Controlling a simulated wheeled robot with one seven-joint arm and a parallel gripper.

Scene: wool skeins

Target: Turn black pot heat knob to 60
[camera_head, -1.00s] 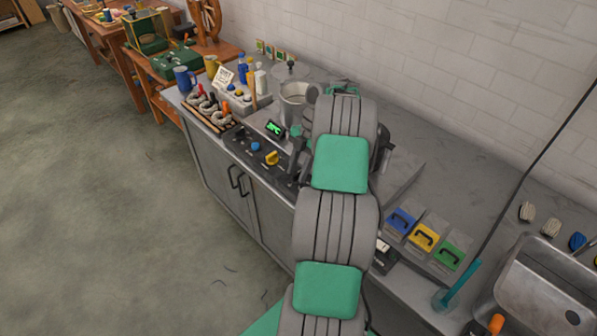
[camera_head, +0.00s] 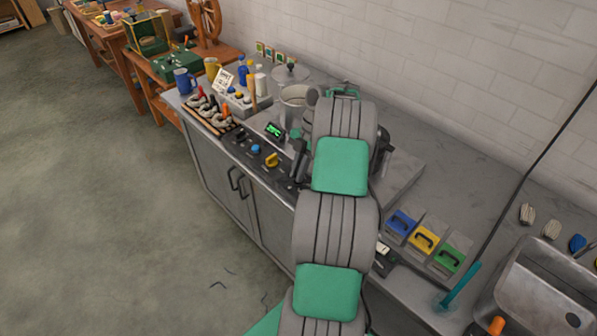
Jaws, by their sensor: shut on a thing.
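My gripper (camera_head: 297,168) shows only in part as a dark shape at the right end of the black control panel (camera_head: 262,170), low against it and partly behind my arm. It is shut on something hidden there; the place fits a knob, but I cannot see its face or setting. A blue knob (camera_head: 256,149) and a yellow knob (camera_head: 272,160) show on the panel to the left. A small green-lit display (camera_head: 274,130) stands behind them; its digits are too small to read. Dark parts show right of my arm; I cannot tell whether they belong to the black pot.
A steel pot (camera_head: 293,97) stands behind the panel, with a lid (camera_head: 291,72) farther back. Blue, yellow and green handled boxes (camera_head: 424,238) and a sink (camera_head: 545,285) are to the right.

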